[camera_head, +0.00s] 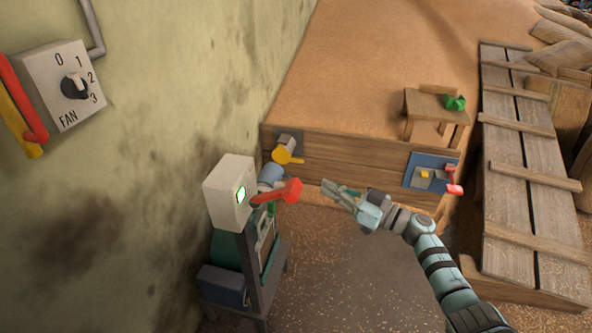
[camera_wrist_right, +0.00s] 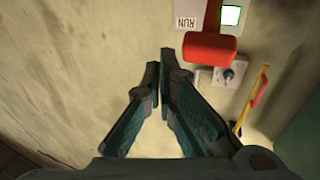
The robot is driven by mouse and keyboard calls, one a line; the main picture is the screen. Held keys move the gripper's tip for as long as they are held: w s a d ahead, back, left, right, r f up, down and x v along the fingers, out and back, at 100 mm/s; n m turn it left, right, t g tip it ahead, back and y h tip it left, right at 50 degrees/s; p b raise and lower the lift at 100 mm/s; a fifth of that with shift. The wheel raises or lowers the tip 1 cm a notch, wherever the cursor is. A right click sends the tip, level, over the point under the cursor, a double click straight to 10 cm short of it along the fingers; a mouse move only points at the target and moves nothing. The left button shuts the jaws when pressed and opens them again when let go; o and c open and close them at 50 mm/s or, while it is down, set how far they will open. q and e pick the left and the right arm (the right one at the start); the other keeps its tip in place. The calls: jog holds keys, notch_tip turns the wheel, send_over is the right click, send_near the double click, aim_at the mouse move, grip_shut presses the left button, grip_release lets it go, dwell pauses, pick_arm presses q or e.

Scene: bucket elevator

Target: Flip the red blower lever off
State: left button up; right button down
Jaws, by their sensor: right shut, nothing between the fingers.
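The red blower lever (camera_head: 279,193) sticks out to the right from a pale switch box (camera_head: 222,202) on a dark stand. A green light glows on the box face. In the right wrist view the lever's red knob (camera_wrist_right: 208,48) is just beyond my fingertips, up and to the right, next to the label "RUN". My right gripper (camera_head: 340,190) is shut and empty, a short gap to the right of the knob; its fingertips also show in the wrist view (camera_wrist_right: 159,62). No contact with the lever shows. My left gripper is not in view.
A FAN dial (camera_head: 74,86) and red and yellow handles (camera_head: 22,105) are on the left wall. A wooden bin wall (camera_head: 350,165) with a yellow lever (camera_head: 285,155) and a blue panel (camera_head: 430,172) stands behind. A plank ramp (camera_head: 530,170) is at right.

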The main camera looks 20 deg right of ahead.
notch_tip(320, 180, up, 10)
jog(key=s+a+n+g+y, duration=0.1)
jog(key=s+n+g, duration=0.1)
jog(key=n+g, duration=0.2)
jog(key=shift+s+a+r+g+y+p, duration=0.15)
jog(key=shift+s+a+g+y+p, duration=0.2)
jog(key=shift+g, duration=0.85)
jog(key=shift+w+a, duration=0.1)
jog(key=shift+w, duration=0.15)
